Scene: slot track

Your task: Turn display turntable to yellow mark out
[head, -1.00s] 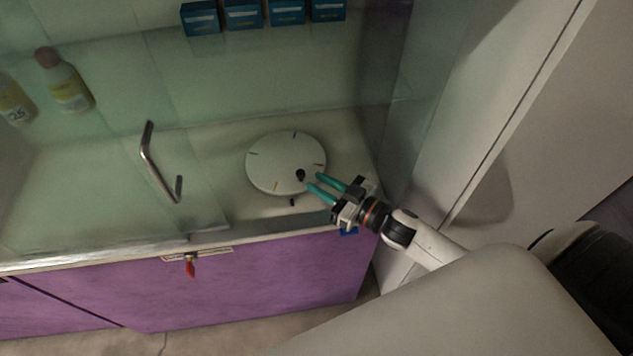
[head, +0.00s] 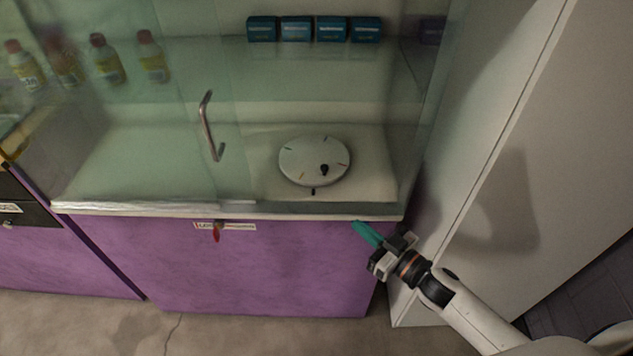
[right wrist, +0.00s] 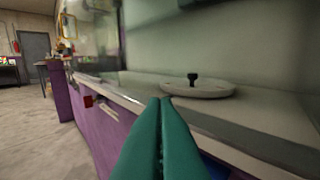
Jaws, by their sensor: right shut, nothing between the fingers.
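The white round display turntable (head: 305,158) sits on the cabinet's lower deck. A black knob (head: 324,169) stands on its front right part. A yellow-orange mark (head: 302,176) lies at its front, left of the small black pointer (head: 313,191) on the deck. Other small dark or coloured marks are near its rim. My right gripper (head: 355,225) is shut and empty, in front of the cabinet's edge, right of and nearer than the turntable, not touching it. The right wrist view shows its teal fingers (right wrist: 166,101) together, with the turntable (right wrist: 205,91) beyond. My left gripper is out of view.
A glass panel with a metal handle (head: 206,128) covers the cabinet's left side. Blue boxes (head: 297,29) and several bottles (head: 108,62) stand on the shelf above. A red key (head: 216,233) hangs at the purple front. A white wall (head: 500,150) borders the right.

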